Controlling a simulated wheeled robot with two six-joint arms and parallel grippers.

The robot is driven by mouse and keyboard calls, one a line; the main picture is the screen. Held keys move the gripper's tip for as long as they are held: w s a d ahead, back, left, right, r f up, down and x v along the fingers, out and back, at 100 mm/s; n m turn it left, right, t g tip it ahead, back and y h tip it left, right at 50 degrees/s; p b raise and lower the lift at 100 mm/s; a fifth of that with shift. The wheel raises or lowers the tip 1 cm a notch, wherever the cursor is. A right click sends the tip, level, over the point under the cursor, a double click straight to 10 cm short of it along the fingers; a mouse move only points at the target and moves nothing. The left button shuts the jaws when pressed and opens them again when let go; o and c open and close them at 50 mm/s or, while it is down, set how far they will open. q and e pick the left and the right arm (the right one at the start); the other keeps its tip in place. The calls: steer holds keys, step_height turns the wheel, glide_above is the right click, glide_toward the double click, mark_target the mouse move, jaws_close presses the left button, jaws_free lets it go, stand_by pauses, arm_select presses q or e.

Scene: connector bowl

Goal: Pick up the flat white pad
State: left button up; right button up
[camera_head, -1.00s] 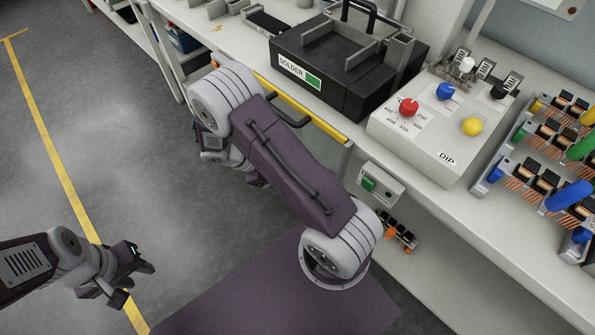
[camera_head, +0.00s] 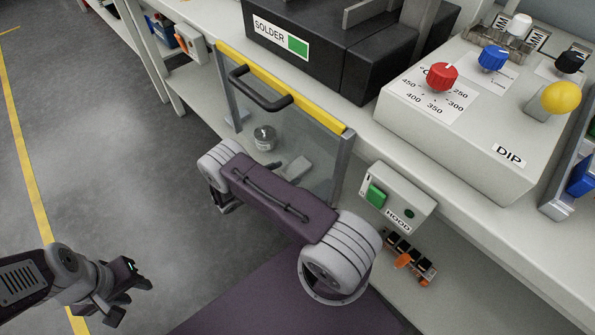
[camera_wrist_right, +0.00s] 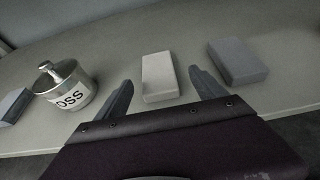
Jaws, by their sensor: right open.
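In the right wrist view, the flat white pad (camera_wrist_right: 159,78) lies flat on the grey shelf, pale and rectangular. My right gripper (camera_wrist_right: 160,76) is open, with one finger on each side of the pad in the picture and a visible gap to each. Whether the fingers are down at the pad's height I cannot tell. In the head view the right fingers are hidden. My left gripper (camera_head: 128,298) is at the lower left in the head view, apart from the bench, with its fingers parted and nothing between them.
A metal pot (camera_wrist_right: 70,88) marked "OSS" stands left of the pad, and a grey block (camera_wrist_right: 238,62) lies to its right. Another block (camera_wrist_right: 13,106) is at far left. A clear panel with a yellow top edge (camera_head: 285,88) and a HOOD switch box (camera_head: 396,198) are nearby.

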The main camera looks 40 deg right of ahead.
steer(key=b+x, duration=0.1)
steer(key=x, duration=0.1)
steer(key=b+x, duration=0.2)
steer(key=x, duration=0.1)
steer(key=shift+w+a+f, duration=0.1)
steer(key=shift+w+f, duration=0.1)
steer(key=shift+f, duration=0.1)
steer(key=shift+r, duration=0.1)
steer(key=c, duration=1.4)
